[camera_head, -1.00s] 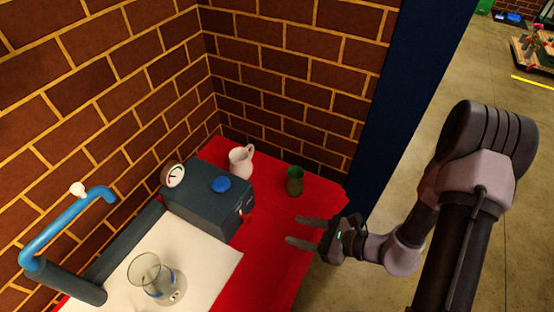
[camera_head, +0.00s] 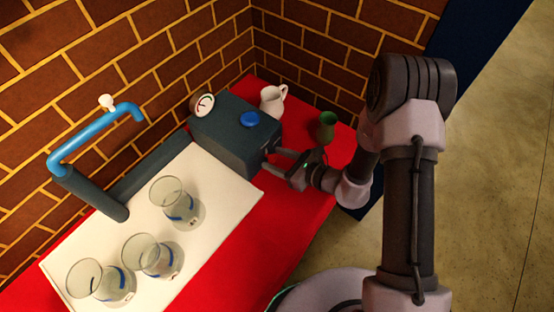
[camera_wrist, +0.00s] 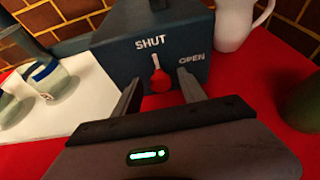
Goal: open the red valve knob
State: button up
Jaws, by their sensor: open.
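The red valve knob (camera_wrist: 161,81) is on the front of a dark grey-blue box (camera_wrist: 120,39) in the wrist view. Its pale pointer stands up toward the word SHUT, and the word OPEN is to its right. My gripper (camera_wrist: 160,88) is open, with one finger on each side of the knob and the tips close to the box front. I cannot tell whether the fingers touch the knob.
A gauge (camera_head: 202,106) and blue cap (camera_head: 249,119) are on the box. A white jug (camera_head: 272,103) and green vase (camera_head: 326,128) stand to its right on the red table (camera_head: 262,222).

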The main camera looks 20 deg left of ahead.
grip_shut()
jog(key=shift+g, duration=0.3)
jog(key=shift+w+d+m+g+y+p, duration=0.15)
jog(key=shift+m+g+y+p, duration=0.35)
jog(key=shift+m+p, duration=0.5)
jog(key=m+g, duration=0.1)
jog(key=m, duration=0.1)
jog(key=m+g+y, duration=0.1)
jog(key=m, duration=0.1)
jog(key=shift+w+f, duration=0.15)
jog(key=shift+f, duration=0.05)
jog(key=m+b, duration=0.1)
jog(key=m+g+y, duration=0.1)
jog(key=m, duration=0.1)
jog(key=shift+w+f+y+b, duration=0.1)
jog(key=shift+f+y+b, duration=0.15)
jog(key=shift+y+b, duration=0.1)
jog(key=shift+m+g+y+b, duration=0.4)
jog(key=shift+m+y+b, duration=0.45)
jog(key=shift+m, duration=1.25)
